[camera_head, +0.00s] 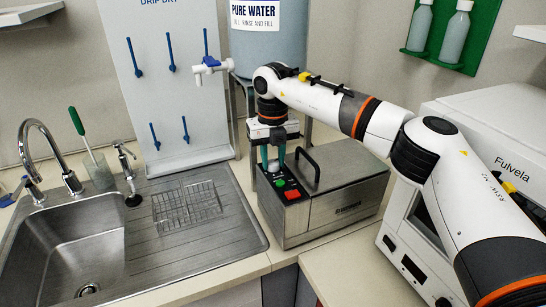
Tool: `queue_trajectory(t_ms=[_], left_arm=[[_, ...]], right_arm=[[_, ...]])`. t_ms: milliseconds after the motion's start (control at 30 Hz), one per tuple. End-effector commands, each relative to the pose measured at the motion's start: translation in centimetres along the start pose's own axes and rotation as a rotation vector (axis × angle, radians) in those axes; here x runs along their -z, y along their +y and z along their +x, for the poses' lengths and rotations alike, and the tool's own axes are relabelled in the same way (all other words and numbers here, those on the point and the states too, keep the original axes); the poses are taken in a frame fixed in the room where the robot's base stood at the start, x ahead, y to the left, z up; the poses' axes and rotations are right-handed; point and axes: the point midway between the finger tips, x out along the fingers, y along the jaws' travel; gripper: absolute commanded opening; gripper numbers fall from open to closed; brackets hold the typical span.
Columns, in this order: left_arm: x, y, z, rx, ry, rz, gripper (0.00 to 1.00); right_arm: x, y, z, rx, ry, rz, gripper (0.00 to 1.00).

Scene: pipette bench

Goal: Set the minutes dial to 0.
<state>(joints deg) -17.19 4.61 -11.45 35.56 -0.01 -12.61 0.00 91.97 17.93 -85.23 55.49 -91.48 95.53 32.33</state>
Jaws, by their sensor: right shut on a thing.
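A steel bench unit (335,215) with a black top handle and a dark control panel stands right of the sink. A green button (279,183) and a red button (292,194) show on its panel. My right gripper (273,165) points straight down over the panel's back end, its teal fingers shut on a small grey knob there, which I take to be the minutes dial. The fingers cover most of the knob, so its marks and setting cannot be read. My left gripper is not in view.
A white machine marked Fulvela (490,140) stands at the right, behind my right arm. A sink (75,250) with a wire rack (187,207) is at the left. A blue water tank (268,50) stands behind. Counter in front of the white machine is clear.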

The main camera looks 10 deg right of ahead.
Motion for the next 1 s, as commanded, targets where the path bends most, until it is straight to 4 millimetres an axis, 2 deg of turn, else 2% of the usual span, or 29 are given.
queue_trajectory(t_ms=[1000], left_arm=[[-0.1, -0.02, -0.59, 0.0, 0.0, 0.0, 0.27]], right_arm=[[0.08, 0.02, -0.16, -0.001, 0.005, -0.954, 0.07]])
